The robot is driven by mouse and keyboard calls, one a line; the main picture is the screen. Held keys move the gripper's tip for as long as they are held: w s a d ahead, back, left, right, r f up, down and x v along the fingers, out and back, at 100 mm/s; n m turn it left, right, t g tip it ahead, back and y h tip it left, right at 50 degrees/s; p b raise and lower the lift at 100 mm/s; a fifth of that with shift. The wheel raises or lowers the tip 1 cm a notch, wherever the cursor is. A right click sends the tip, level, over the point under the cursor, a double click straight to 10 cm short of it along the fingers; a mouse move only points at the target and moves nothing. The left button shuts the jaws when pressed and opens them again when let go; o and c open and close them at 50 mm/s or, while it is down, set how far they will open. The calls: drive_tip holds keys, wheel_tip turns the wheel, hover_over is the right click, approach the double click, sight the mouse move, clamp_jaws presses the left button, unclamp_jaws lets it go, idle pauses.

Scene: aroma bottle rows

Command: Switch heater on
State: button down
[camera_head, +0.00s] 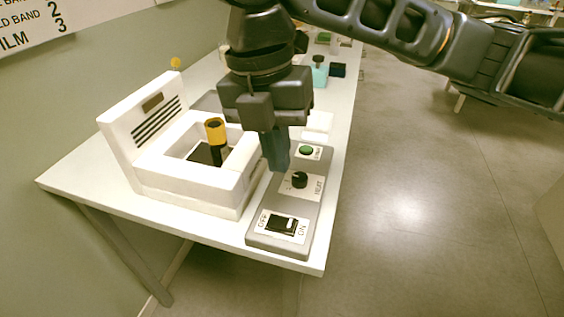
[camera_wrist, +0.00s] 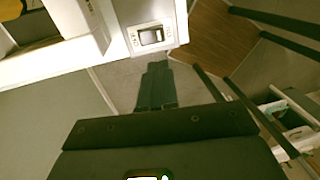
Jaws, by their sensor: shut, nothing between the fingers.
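A grey control panel (camera_head: 262,235) lies along the front right of the table. It carries a black rocker switch (camera_head: 281,224) labelled OFF on the left and ON on the right; I cannot tell which side is pressed. Behind it are a black HEAT knob (camera_head: 299,180) and a green button (camera_head: 306,151). The white heater unit (camera_head: 195,187) stands left of the panel. My gripper (camera_head: 277,166) is shut and empty, pointing down in front of the panel's rear part in the head view. In the wrist view the switch (camera_wrist: 152,37) shows just beyond the shut fingertips (camera_wrist: 157,68).
A yellow-topped dark bottle (camera_head: 215,135) stands in the white unit's opening. Teal and black items (camera_head: 320,74) sit farther back on the white table (camera_head: 85,180). The table's right edge runs close to the panel; open floor (camera_head: 420,210) lies beyond.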

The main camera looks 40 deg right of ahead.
sight(290, 224)
drive_tip(key=f, duration=0.4)
drive_tip(key=s+f, duration=0.1)
drive_tip(key=f, duration=0.3)
drive_tip(key=d+f, duration=0.1)
drive_tip(key=f, duration=0.3)
drive_tip(key=shift+s, duration=0.2)
drive_tip(key=shift+b, duration=0.3)
